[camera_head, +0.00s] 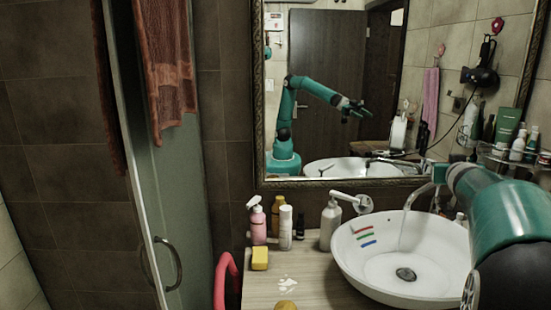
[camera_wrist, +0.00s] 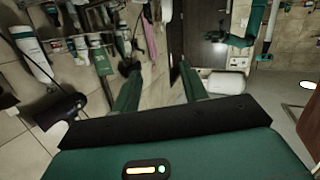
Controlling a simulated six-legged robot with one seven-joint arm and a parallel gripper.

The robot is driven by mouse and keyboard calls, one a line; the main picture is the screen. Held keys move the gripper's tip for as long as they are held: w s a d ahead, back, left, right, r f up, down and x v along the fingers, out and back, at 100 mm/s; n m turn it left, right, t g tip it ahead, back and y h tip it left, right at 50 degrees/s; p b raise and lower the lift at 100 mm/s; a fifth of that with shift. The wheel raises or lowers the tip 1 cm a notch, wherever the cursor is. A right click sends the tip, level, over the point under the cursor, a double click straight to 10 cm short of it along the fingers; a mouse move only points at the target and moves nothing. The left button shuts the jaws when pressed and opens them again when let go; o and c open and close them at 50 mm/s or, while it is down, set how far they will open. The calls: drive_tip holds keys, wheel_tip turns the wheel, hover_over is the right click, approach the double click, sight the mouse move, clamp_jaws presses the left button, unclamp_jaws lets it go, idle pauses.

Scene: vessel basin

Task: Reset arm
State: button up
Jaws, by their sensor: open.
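My gripper (camera_wrist: 160,72) shows in the wrist view with its two teal fingers spread apart and nothing between them. In the head view, only my teal arm link shows directly, at the right, in front of the basin's right side. The mirror (camera_head: 330,22) reflects my arm raised and bent, with its gripper reaching to the right. The white vessel basin (camera_head: 350,262) stands on the counter, with water running into it from a tap. Red, green and blue strips show on its inner wall.
The counter (camera_head: 300,268) holds a pink pump bottle (camera_head: 258,225), a white bottle (camera_head: 286,230), a white dispenser (camera_head: 330,225) and a yellow sponge (camera_head: 260,258). A glass shower door (camera_head: 185,200) with hanging brown towels (camera_head: 165,70) stands left. Shelf bottles (camera_head: 517,146) are at the right.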

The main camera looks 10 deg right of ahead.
drive_tip(key=s+a+f+g+y, duration=0.1)
drive_tip(key=s+a+f+g, duration=0.1)
drive_tip(key=s+a, duration=0.6)
drive_tip(key=s+a+f+g+y, duration=0.1)
drive_tip(key=s+a+f, duration=0.15)
drive_tip(key=a, duration=1.05)
drive_tip(key=s+a+f+n+g+y, duration=0.2)
drive_tip(key=s+a+f, duration=0.4)
drive_tip(key=s+a, duration=0.3)
drive_tip(key=s+a+f+n+g+y, duration=0.2)
drive_tip(key=s+a+f, duration=0.4)
drive_tip(key=s+a, duration=0.4)
drive_tip(key=shift+a+f+n+g+y, duration=0.25)
drive_tip(key=shift+a+g+y, duration=0.3)
drive_tip(key=shift+y, duration=0.35)
drive_tip(key=shift+r, duration=0.1)
